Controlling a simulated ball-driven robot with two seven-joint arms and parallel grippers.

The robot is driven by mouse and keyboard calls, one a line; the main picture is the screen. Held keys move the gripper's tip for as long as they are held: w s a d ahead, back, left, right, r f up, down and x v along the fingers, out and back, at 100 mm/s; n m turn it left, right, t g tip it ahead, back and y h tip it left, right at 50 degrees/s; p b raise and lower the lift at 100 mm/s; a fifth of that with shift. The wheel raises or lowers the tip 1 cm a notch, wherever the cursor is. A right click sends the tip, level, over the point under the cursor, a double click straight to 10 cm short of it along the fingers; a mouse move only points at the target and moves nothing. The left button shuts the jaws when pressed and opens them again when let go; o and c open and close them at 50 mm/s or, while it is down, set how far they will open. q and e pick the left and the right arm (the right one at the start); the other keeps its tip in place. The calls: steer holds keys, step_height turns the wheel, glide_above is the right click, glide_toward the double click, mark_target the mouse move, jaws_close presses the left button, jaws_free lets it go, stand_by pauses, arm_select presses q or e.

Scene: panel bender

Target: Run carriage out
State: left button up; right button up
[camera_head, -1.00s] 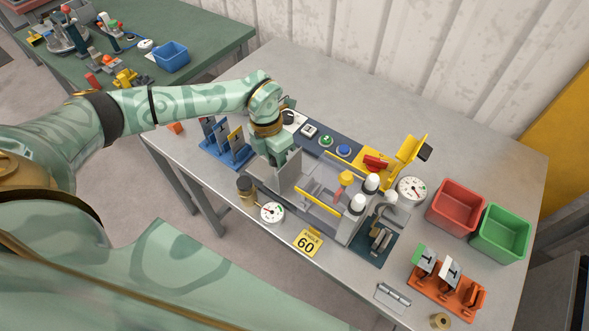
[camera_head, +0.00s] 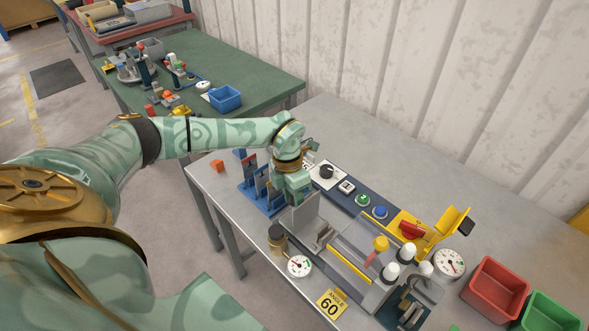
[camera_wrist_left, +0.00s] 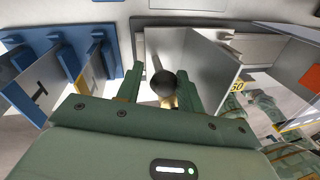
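The bending machine's carriage, with an upright grey plate (camera_head: 302,213), stands at the left end of the machine. My left gripper (camera_head: 291,190) is just left of this plate, between it and the blue rack. The grey plate shows right beside the fingers (camera_wrist_left: 205,65). In the head view my gripper hides the knob. My right gripper is out of view.
The blue rack (camera_head: 262,197) stands close on the gripper's left. A brass cylinder (camera_head: 278,241) and a dial gauge (camera_head: 299,266) stand in front. A yellow bar (camera_head: 349,265) crosses the machine. Red (camera_head: 496,289) and green (camera_head: 551,315) bins are at right.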

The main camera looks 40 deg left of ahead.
arm_select(q)
steer(key=w+a+r+p, duration=0.1)
steer(key=a+r, duration=0.2)
steer(key=r, duration=1.2)
steer(key=shift+r+p, duration=0.3)
steer(key=shift+r, duration=0.1)
steer(key=shift+f, duration=0.1)
